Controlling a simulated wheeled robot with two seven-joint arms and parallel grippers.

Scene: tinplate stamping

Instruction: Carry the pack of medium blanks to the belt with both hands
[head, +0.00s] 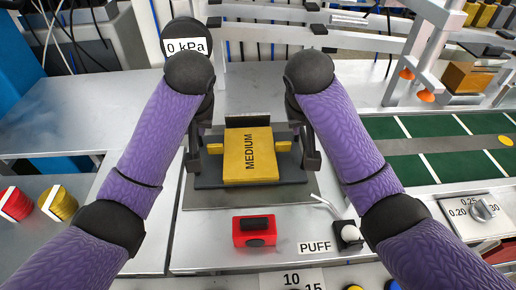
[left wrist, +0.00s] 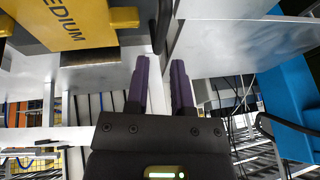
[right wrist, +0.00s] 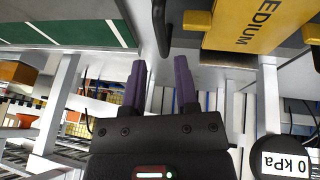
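The pack of medium blanks (head: 247,165) is a yellow block marked MEDIUM with a yellow tab at each side. It lies on a dark plate (head: 208,182) between my arms. It also shows at the upper left of the left wrist view (left wrist: 62,22) and the upper right of the right wrist view (right wrist: 247,25). My left gripper (head: 196,163) (left wrist: 160,78) is just left of the pack, and my right gripper (head: 311,160) (right wrist: 160,78) just right. Both are open, with empty gaps between the purple fingers. The green belt (head: 446,162) is at the right.
A red block with a black top (head: 254,231) stands in front of the pack, near the PUFF nozzle (head: 347,233). A dial box (head: 481,212) is at the right. A pressure gauge (head: 187,46) stands behind my left arm. The left tabletop (head: 70,115) is clear.

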